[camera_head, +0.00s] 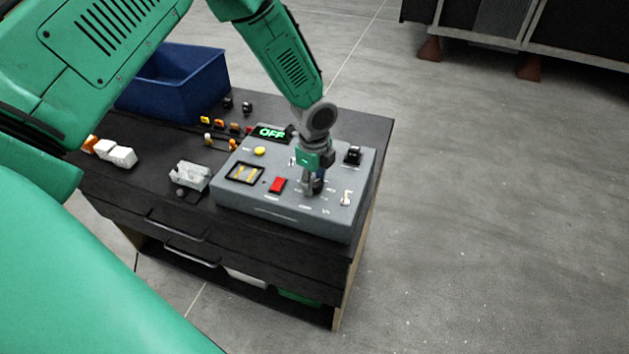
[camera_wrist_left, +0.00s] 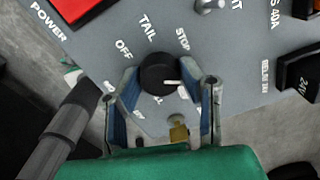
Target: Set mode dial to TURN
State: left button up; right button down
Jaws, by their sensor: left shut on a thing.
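The grey control box (camera_head: 281,216) sits on the dark workbench, with a display (camera_head: 272,132) reading OFF in green. The black round mode dial (camera_wrist_left: 157,72) shows in the left wrist view with a white pointer mark toward the picture's right. Labels OFF, TAIL and STOP stand around it; other labels are partly hidden by the fingers, and I cannot make out TURN. My left gripper (camera_head: 313,190) points down at the box and hides the dial in the head view. In the wrist view its fingers (camera_wrist_left: 160,96) are closed on the dial from both sides.
The box top also carries a red button (camera_head: 277,185), a yellow button (camera_head: 260,151), a black switch (camera_head: 352,156) and a white-tipped switch (camera_head: 346,198). A blue bin (camera_head: 183,83), several small coloured parts and white blocks (camera_head: 121,156) stand left of it. Floor at right is clear.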

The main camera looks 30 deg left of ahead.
aim_at(315, 181)
pick_arm(q)
jog(key=shift+w+r, duration=0.1)
jog(key=shift+w, duration=0.1)
jog(key=o, duration=1.1)
jog(key=shift+o, duration=0.2)
notch_tip(315, 181, up, 12)
